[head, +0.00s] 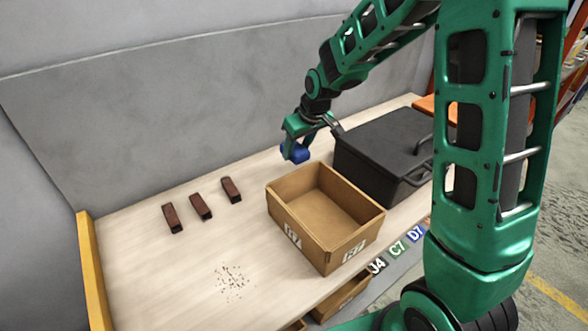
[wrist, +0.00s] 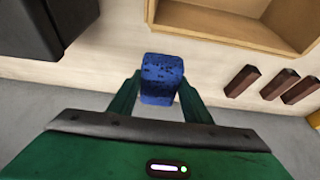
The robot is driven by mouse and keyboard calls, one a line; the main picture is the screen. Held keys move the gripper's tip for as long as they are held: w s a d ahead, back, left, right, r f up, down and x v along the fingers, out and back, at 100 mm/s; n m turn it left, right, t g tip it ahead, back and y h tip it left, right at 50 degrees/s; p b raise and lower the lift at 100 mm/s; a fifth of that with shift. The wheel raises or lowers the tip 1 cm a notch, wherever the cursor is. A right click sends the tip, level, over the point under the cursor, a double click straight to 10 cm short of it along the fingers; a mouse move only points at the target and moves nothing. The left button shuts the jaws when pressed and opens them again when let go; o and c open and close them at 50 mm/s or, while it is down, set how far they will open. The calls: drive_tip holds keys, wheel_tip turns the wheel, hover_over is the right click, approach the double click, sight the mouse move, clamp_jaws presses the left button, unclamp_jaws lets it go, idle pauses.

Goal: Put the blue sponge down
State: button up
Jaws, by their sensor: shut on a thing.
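The blue sponge (head: 295,152) is held in my gripper (head: 298,140) above the rear part of the table (head: 190,270), behind the open box. In the wrist view the sponge (wrist: 162,78) sits between the two green fingers of my gripper (wrist: 160,95), which are shut on it. The sponge has dark specks on its surface. I cannot tell exactly how high it is above the table.
An open, empty cardboard box (head: 281,211) stands in front of the sponge. A black lidded case (head: 380,145) stands to its right. Several brown bars, one at the left (head: 172,218), lie apart. Dark crumbs (head: 231,282) lie near the front. The table's left is mostly clear.

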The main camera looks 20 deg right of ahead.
wheel_tip(320, 180, down, 8)
drive_tip(key=shift+d+r, duration=0.1)
drive_tip(key=shift+r, duration=0.05)
idle(0.3)
drive_tip(key=o, duration=1)
drive_tip(key=v, duration=1.2)
drive_tip(key=shift+r, duration=0.1)
drive_tip(key=s+d+r+m+g+h, duration=0.1)
drive_tip(key=s+d+r+m, duration=0.2)
drive_tip(key=s+d, duration=0.65)
drive_tip(key=s+d+m+g, duration=0.1)
drive_tip(key=s+d+m, duration=0.2)
drive_tip(key=s, duration=0.9)
drive_tip(key=s+d+r+m+g, duration=0.1)
drive_tip(key=s+d+m+g, duration=0.1)
drive_tip(key=s, duration=1.1)
drive_tip(key=shift+d+r+m+g, duration=0.3)
drive_tip(key=shift+d+m, duration=0.25)
drive_tip(key=shift+m, duration=0.55)
